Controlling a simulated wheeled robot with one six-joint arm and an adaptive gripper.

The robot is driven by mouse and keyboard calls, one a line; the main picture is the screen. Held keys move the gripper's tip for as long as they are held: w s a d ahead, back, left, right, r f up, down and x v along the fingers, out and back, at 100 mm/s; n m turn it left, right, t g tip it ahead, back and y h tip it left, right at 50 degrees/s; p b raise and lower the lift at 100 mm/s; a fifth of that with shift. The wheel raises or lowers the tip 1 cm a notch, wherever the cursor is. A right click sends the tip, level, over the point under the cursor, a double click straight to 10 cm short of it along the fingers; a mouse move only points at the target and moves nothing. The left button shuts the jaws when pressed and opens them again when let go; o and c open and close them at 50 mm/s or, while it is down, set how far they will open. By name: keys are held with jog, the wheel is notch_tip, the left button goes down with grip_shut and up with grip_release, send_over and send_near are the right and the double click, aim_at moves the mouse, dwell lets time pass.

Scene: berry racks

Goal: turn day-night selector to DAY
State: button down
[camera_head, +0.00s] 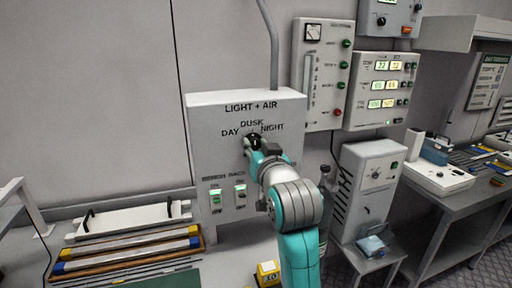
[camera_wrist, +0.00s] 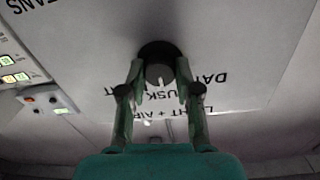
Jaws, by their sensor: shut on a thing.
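The day-night selector is a dark round knob (camera_head: 252,140) on the grey LIGHT + AIR box (camera_head: 205,120). DAY is printed at its left, DUSK above and NIGHT at its right. My gripper (camera_head: 257,147) reaches the knob from the front and partly hides it. In the wrist view the panel appears upside down, and the fingers of my gripper (camera_wrist: 160,72) are closed around the selector knob (camera_wrist: 160,49), one on each side. A pale part of the knob faces the DUSK label; I cannot tell for sure where the pointer stands.
Two small green-lit switches (camera_head: 216,200) sit low on the same box, left of my arm. A grey conduit (camera_head: 270,45) rises from its top. Other control panels (camera_head: 382,90) hang to the right. Trays and bars (camera_head: 130,245) lie on the bench at lower left.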

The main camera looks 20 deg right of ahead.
jog(key=shift+n, duration=0.3)
jog(key=n, duration=0.4)
jog(key=shift+n, duration=0.4)
jog(key=n, duration=0.4)
jog(key=shift+f, duration=0.1)
jog(key=shift+n, duration=0.4)
jog(key=c, duration=0.8)
grip_release()
